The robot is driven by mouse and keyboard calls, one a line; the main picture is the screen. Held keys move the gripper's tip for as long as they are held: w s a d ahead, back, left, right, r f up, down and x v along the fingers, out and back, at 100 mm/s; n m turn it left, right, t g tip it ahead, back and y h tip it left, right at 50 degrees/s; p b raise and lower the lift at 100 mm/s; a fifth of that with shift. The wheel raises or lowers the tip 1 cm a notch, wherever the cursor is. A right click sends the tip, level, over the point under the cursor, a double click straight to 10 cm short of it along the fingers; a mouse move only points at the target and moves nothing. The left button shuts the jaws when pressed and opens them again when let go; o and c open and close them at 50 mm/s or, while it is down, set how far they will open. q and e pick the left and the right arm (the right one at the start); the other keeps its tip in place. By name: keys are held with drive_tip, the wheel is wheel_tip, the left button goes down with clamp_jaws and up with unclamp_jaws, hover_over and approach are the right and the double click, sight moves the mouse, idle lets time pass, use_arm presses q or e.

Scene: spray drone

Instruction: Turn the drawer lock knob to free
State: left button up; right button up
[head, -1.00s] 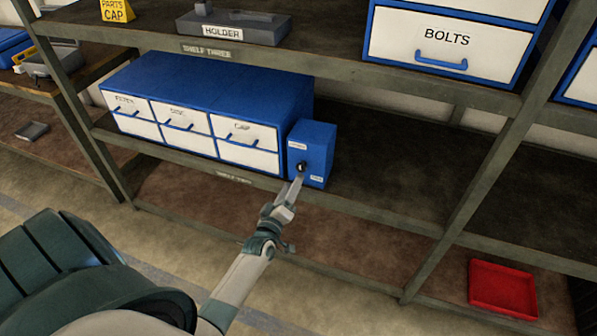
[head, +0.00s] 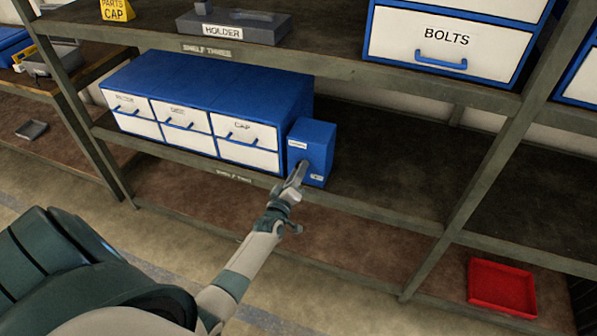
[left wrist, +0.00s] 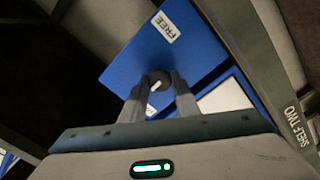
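The blue lock box (head: 318,147) stands on shelf two at the right end of the drawer cabinet, with a small white label at upper left and another at lower right. In the left wrist view the box (left wrist: 197,52) shows its FREE label (left wrist: 167,27). The dark round knob (left wrist: 160,81) has a white mark and sits between the fingertips of my left gripper (left wrist: 160,84), which look closed against its sides. In the head view my left gripper (head: 299,172) covers the knob. My right gripper is not in view.
The blue cabinet (head: 215,85) with white drawers, labels including CAP, stands directly left of the lock box. Shelf two is bare to the right. The shelf above carries a grey holder (head: 235,26) and a BOLTS drawer (head: 443,42). A red tray (head: 502,288) lies lower right.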

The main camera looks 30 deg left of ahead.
use_arm(q)
drive_tip(key=shift+m, duration=0.4)
drive_tip(key=shift+c, duration=0.4)
drive_tip(key=shift+m, duration=8.8)
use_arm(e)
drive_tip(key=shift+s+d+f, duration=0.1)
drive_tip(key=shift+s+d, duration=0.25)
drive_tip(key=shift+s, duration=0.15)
use_arm(q)
drive_tip(key=o, duration=1)
drive_tip(key=shift+o, duration=0.2)
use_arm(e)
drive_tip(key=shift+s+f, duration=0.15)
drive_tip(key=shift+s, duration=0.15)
use_arm(q)
drive_tip(key=shift+s, duration=0.15)
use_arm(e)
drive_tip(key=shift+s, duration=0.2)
